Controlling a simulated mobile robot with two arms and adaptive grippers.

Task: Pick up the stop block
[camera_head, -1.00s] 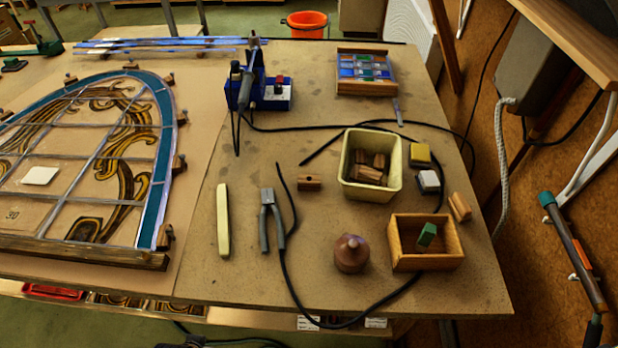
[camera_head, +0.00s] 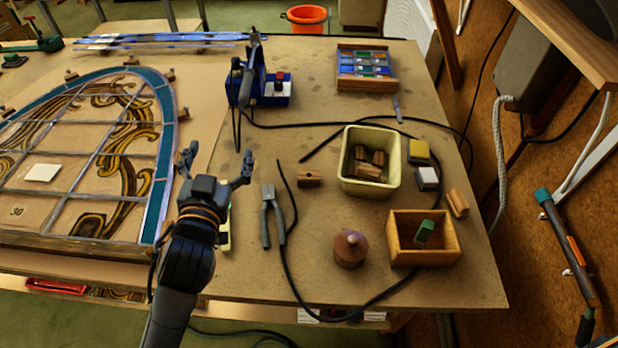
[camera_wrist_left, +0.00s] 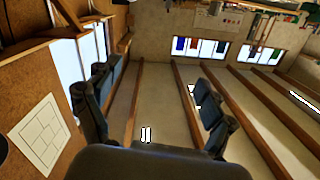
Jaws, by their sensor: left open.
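A small wooden block with a dark spot (camera_head: 310,179), which looks like a stop block, lies alone on the bench left of the cream tub (camera_head: 348,180). Several similar wooden blocks (camera_head: 369,163) lie inside the tub. My left gripper (camera_head: 216,164) is open and empty, fingers spread, over the bench between the leaded panel (camera_head: 161,205) and the pliers. It is left of the lone block and apart from it. In the left wrist view my open fingers (camera_wrist_left: 155,105) show with nothing between them, and no block is visible. My right gripper is not in view.
Pliers (camera_head: 267,215) and a black cable (camera_head: 291,262) lie near the lone block. A wooden box (camera_head: 392,247), a round brown weight (camera_head: 349,251), and yellow (camera_head: 418,151) and white (camera_head: 428,178) blocks stand to the right. A blue soldering station (camera_head: 277,96) stands behind.

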